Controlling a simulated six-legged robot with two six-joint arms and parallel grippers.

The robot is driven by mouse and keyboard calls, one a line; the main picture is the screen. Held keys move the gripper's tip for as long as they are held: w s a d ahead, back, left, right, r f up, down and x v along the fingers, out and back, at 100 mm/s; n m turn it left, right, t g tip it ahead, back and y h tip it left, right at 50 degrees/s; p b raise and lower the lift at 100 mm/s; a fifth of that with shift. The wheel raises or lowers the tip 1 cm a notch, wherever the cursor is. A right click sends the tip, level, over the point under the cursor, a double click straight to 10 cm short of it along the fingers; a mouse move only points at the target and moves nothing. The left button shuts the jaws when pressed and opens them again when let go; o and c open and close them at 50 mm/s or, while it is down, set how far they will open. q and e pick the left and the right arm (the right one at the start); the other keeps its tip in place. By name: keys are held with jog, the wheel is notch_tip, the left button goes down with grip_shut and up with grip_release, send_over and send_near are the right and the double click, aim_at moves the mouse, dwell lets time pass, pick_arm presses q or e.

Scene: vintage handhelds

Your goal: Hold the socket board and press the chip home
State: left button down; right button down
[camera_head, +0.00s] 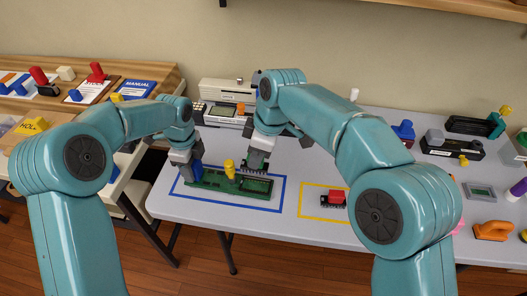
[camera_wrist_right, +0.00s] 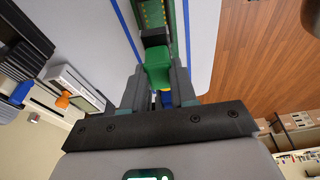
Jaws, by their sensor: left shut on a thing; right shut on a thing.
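The green socket board (camera_head: 207,184) lies on the table inside a blue outline, with a blue grip (camera_head: 197,171) at its left end and a yellow knob (camera_head: 229,168) near its middle. My left gripper (camera_head: 193,164) is shut on the blue grip.
A yellow outline (camera_head: 303,200) with a red-and-black part (camera_head: 334,198) lies right of the board. A grey device (camera_head: 226,105) stands behind. Several handhelds and an orange tool (camera_head: 493,230) fill the table's right side. A wooden side table (camera_head: 100,70) is at left.

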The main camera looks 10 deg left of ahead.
pick_arm(q)
jog(key=shift+s+f, duration=0.2)
jog(key=shift+f, duration=0.1)
pick_arm(e)
jog(key=shift+f, duration=0.1)
jog(key=shift+d+x, duration=0.2)
jog(key=shift+x, duration=0.7)
jog(key=shift+d+x, duration=0.25)
jog(key=shift+x, duration=0.7)
jog(key=shift+d+x, duration=0.2)
jog(key=shift+x, duration=0.7)
jog(key=shift+d+x, duration=0.25)
jog(key=shift+x, duration=0.85)
jog(key=shift+d+f, duration=0.1)
jog(key=shift+f, duration=0.05)
jog(key=c, duration=0.8)
grip_release()
jog(key=shift+f, duration=0.1)
jog(key=v, duration=1.2)
jog(key=shift+d, duration=0.1)
